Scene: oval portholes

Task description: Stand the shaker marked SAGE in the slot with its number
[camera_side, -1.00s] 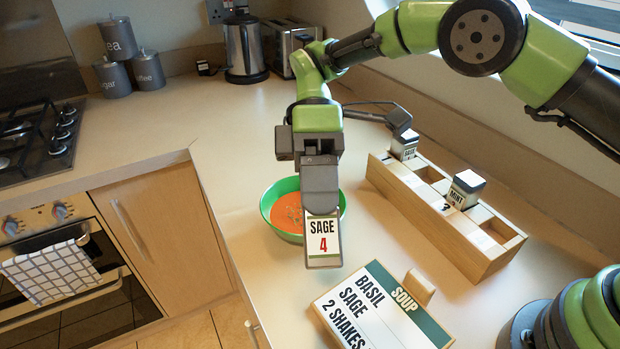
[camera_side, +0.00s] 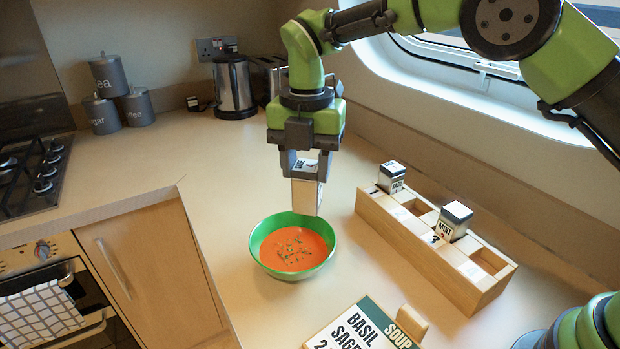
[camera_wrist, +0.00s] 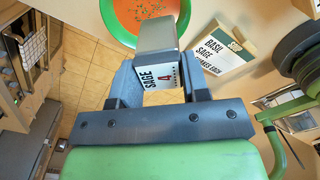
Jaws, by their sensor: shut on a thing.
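The SAGE shaker (camera_side: 306,194) is between the fingers of my gripper (camera_side: 308,168), which is shut on it. It hangs roughly upright in the side view, just above and behind the soup bowl. In the wrist view its label (camera_wrist: 161,76) reads SAGE with a red 4, between the fingers (camera_wrist: 158,88). The wooden rack (camera_side: 400,232) stands to the right, apart from my gripper. Its far end holds a shaker (camera_side: 391,178) and its nearer half the MINT shaker (camera_side: 454,221). Openings show between these two and at the near end. The slot numbers are not clearly readable.
The green bowl (camera_side: 258,250) of orange soup with green flecks is below my gripper. A kettle (camera_side: 233,87) and grey canisters (camera_side: 138,106) stand at the back. The counter between bowl and rack is clear.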

